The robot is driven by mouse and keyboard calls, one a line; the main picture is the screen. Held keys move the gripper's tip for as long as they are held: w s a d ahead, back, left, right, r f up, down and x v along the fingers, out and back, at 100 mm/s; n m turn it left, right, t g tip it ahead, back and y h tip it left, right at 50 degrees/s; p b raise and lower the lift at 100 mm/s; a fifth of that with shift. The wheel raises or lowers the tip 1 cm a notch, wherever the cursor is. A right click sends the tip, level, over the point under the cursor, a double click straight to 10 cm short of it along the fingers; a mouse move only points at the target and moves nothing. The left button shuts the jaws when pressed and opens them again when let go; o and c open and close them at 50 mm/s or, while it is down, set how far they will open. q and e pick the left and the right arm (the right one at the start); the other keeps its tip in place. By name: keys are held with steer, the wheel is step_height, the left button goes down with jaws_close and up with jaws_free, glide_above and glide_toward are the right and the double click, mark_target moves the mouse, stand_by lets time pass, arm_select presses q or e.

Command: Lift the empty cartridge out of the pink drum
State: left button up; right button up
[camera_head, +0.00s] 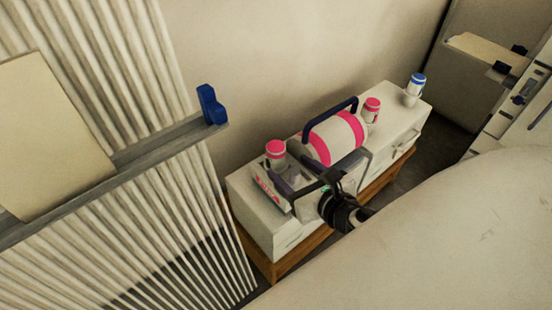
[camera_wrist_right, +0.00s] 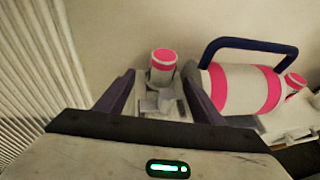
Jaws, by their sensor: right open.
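The pink drum (camera_head: 337,138) is a white cylinder with pink bands and a dark blue handle, lying on the white cabinet; it also shows in the right wrist view (camera_wrist_right: 245,89). One pink-banded white cartridge (camera_head: 372,110) is at the drum's right end; whether it sits in the drum is unclear. Another pink-banded cartridge (camera_head: 275,149) stands upright left of the drum, above a grey holder (camera_wrist_right: 160,102). My right gripper (camera_head: 290,172) is open at the drum's left. In the wrist view this left cartridge appears beyond and between its fingers, apart from them. My left gripper is out of view.
A blue-banded cartridge (camera_head: 417,83) stands at the right end of the white cabinet (camera_head: 390,135). A ribbed panel (camera_head: 120,210) with a grey rail and a blue block (camera_head: 211,104) fills the left. A pale rounded surface (camera_head: 450,220) fills the lower right.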

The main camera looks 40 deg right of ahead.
mark_target(281, 157)
steer(key=x, duration=0.4)
steer(key=shift+w+b, duration=0.15)
steer(key=shift+b, duration=0.2)
steer(key=x, duration=0.1)
steer(key=b+x, duration=0.1)
steer(key=x, duration=0.3)
steer(key=shift+w+d+r, duration=0.1)
steer(key=shift+w+d, duration=0.05)
steer(key=shift+d, duration=0.15)
steer(key=shift+r, duration=0.1)
steer(key=c, duration=1.2)
